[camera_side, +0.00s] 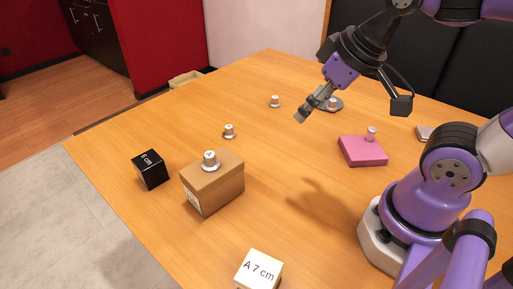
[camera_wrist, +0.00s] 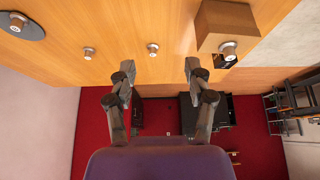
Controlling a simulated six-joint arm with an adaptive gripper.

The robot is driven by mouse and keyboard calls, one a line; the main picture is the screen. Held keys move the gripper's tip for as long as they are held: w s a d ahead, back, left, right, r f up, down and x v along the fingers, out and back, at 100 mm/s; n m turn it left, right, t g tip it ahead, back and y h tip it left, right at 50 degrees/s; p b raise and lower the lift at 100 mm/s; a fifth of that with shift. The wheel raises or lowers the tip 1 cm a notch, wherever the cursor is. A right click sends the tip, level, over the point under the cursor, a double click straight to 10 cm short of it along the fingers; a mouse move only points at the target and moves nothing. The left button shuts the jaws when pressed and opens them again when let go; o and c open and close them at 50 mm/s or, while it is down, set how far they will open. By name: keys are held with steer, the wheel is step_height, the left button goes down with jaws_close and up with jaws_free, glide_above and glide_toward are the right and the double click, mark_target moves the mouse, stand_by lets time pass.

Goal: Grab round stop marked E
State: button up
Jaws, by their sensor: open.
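Several small round stops with white-rimmed bases are about, and I cannot read an E on any of them. In the side view, one stop (camera_side: 275,101) and another stop (camera_side: 229,131) stand on the table. A third stop (camera_side: 210,161) sits on a cardboard box (camera_side: 216,188), and others sit on a dark disc and a pink block. My gripper (camera_side: 303,116) is in the air above the table, apart from all of them. In the wrist view my gripper (camera_wrist: 160,69) is open and empty, with two table stops (camera_wrist: 89,53) (camera_wrist: 153,49) beyond the fingertips.
A pink block (camera_side: 362,151) lies to the right and a dark disc (camera_side: 340,98) behind my gripper. A black cube (camera_side: 150,169) marked 6 cm and a white cube (camera_side: 259,269) marked A 7 cm stand nearer the edges. The wooden table's middle is clear.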

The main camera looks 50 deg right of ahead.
steer(key=w+d+n, duration=0.2)
steer(key=w, duration=1)
steer(key=n+g+y, duration=0.1)
steer(key=n+y, duration=0.1)
glide_toward(229, 126)
steer(key=shift+w+a+f+g, duration=0.2)
steer(key=shift+w+f, duration=0.15)
steer(key=shift+f, duration=0.2)
steer(key=shift+w+a+f+g, duration=0.1)
steer(key=shift+w+a+f, duration=0.15)
steer(key=shift+w+f, duration=0.25)
steer(key=x, duration=0.6)
steer(key=shift+s+d+f, duration=0.1)
steer(key=shift+s+d, duration=0.05)
steer(key=shift+s, duration=0.05)
steer(key=shift+c, duration=0.4)
jaws_close()
